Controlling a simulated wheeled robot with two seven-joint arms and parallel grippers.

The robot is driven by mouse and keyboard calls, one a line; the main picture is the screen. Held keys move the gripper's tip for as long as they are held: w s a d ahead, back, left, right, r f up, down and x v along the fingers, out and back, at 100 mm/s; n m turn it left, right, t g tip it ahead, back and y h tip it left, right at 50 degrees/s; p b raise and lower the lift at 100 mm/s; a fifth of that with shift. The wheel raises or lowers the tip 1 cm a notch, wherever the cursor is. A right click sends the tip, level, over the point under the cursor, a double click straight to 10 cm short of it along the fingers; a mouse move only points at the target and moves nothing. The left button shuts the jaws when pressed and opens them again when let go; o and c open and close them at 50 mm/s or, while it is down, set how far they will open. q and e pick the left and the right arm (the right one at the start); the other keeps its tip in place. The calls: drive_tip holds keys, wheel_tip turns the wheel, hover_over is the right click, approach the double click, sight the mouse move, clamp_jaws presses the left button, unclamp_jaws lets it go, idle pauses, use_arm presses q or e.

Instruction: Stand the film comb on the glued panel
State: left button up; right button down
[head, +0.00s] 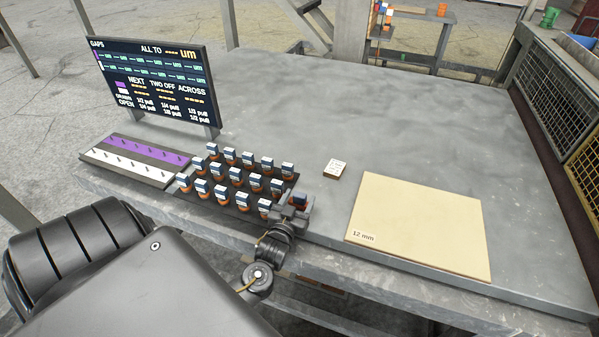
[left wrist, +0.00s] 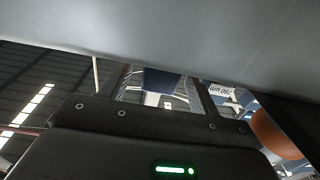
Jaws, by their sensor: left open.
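The glued panel (head: 420,225) is a flat, pale sheet marked "12 mm", lying on the right of the bench in the head view. Several film combs with dark blue, white-labelled tops and orange lower parts stand upright in rows on a dark rack (head: 228,197). My left gripper (head: 293,207) is at the rack's front right corner, its open jaws around or close beside one comb (head: 299,199). In the left wrist view a blue piece (left wrist: 163,81) shows between the fingers (left wrist: 160,90). Contact cannot be told. My right gripper is out of view.
A dark screen (head: 155,85) stands at the back left. A purple and white pegged board (head: 133,160) lies left of the rack. A small labelled block (head: 335,169) sits between rack and panel. The bench (head: 370,120) behind them is clear. A mesh-sided crate (head: 565,110) borders the right.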

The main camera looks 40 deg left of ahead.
use_arm(q)
drive_tip(key=x, duration=0.2)
drive_tip(key=shift+w+a, duration=0.1)
drive_tip(key=shift+w, duration=0.15)
drive_tip(key=shift+w+a, duration=0.1)
drive_tip(key=shift+w, duration=0.1)
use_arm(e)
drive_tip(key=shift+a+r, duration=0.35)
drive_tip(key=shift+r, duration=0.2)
use_arm(q)
drive_tip(key=shift+c, duration=0.4)
drive_tip(key=c, duration=1.1)
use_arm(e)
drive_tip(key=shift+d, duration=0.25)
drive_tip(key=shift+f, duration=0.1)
